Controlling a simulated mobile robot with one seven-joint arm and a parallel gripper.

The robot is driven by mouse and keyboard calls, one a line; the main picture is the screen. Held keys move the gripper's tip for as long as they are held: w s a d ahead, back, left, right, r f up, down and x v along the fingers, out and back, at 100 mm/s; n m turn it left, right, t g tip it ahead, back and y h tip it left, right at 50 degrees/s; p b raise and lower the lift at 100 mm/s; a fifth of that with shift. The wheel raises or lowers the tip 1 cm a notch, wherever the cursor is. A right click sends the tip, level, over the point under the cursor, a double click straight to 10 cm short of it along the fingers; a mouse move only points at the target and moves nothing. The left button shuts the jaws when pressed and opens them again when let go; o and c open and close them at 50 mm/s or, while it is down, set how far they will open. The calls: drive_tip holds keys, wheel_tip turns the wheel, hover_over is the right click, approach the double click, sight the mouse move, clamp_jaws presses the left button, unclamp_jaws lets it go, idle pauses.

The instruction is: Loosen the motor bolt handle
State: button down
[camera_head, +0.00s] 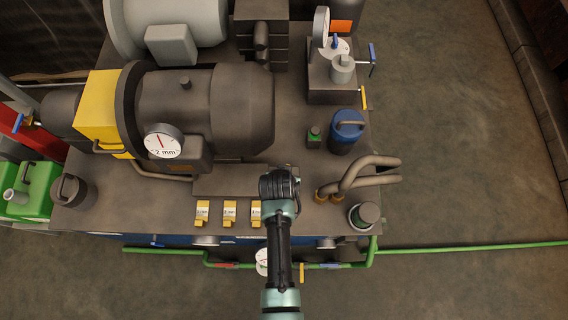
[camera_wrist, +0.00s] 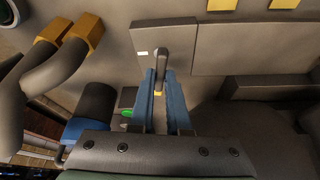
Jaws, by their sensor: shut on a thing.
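The motor bolt handle (camera_wrist: 161,58) is a small grey upright bar in front of a grey plate in the wrist view. My gripper (camera_wrist: 161,78) has its two blue fingers on either side of the handle's lower part and is shut on it. In the head view my dark wrist covers the handle and the fingertips, at the right end of the flat plate (camera_head: 228,181) before the motor. The dark motor (camera_head: 190,105) carries a round dial gauge (camera_head: 163,141) marked "2 mm".
Three yellow labelled shims (camera_head: 229,212) stand left of my arm. A green pipe (camera_head: 470,246) runs along the front. The floor at right is clear.

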drive_tip(key=shift+d+n+y+p, duration=0.15)
drive_tip(key=shift+n+y+p, duration=0.35)
drive_tip(key=shift+n, duration=0.8)
drive_tip(key=c, duration=0.9)
unclamp_jaws()
drive_tip(key=p+v, duration=0.3)
drive_tip(key=v, duration=1)
drive_tip(key=shift+d, duration=0.15)
